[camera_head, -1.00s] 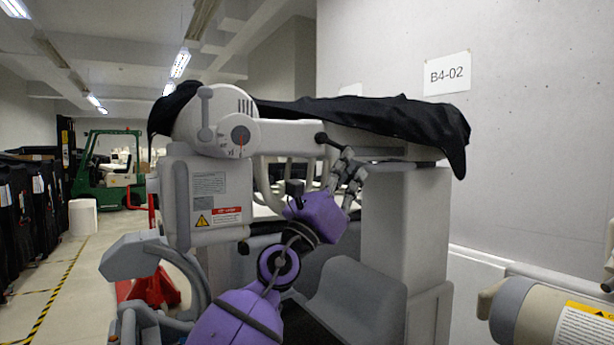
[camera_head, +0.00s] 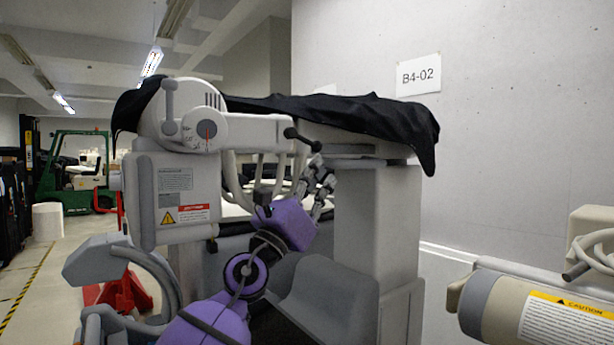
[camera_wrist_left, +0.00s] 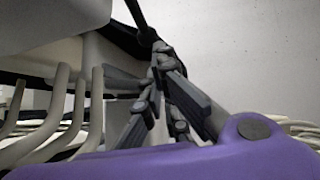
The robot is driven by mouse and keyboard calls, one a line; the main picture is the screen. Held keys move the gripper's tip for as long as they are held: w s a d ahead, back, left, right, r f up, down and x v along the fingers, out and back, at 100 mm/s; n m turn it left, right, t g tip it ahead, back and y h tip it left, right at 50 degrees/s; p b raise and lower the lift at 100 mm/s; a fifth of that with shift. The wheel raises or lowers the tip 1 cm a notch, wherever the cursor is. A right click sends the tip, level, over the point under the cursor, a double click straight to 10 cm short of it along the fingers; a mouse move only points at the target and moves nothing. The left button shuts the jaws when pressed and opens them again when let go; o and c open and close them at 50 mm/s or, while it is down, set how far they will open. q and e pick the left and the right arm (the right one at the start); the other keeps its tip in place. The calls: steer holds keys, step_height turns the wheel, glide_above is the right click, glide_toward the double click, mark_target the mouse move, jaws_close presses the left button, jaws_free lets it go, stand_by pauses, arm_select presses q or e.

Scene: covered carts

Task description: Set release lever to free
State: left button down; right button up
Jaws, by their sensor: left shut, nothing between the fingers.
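A light grey machine under a black cover carries a round dial (camera_head: 207,131) with a red pointer and small markings, which I cannot read. A grey lever with a ball end (camera_head: 169,100) stands upright left of the dial. A black-ended lever (camera_head: 302,139) sticks out at the right end of the arm-like housing. Which of them is the release lever, I cannot tell. My left gripper (camera_head: 318,168) is shut and empty, its fingertips just below the black lever. In the left wrist view the gripper (camera_wrist_left: 158,52) is at the lower end of a black rod (camera_wrist_left: 138,15); contact is unclear.
Curved light bars (camera_wrist_left: 55,115) stand beside the gripper. A grey pillar (camera_head: 375,225) is to its right, with the black cover (camera_head: 370,115) overhanging. A beige cylinder with a caution label (camera_head: 520,305) is at lower right. A green forklift (camera_head: 75,175) is far left.

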arm_select(q)
steer(key=s+f+b, duration=0.3)
steer(key=f+b, duration=0.1)
steer(key=f, duration=0.7)
steer(key=shift+d+b, duration=0.2)
steer(key=shift+b, duration=0.15)
arm_select(e)
steer(key=f, duration=0.4)
steer(key=shift+s+f, duration=0.35)
arm_select(q)
steer(key=shift+s, duration=0.1)
arm_select(e)
steer(key=shift+s, duration=0.15)
arm_select(q)
steer(key=shift+f, duration=0.1)
arm_select(e)
steer(key=shift+s, duration=0.1)
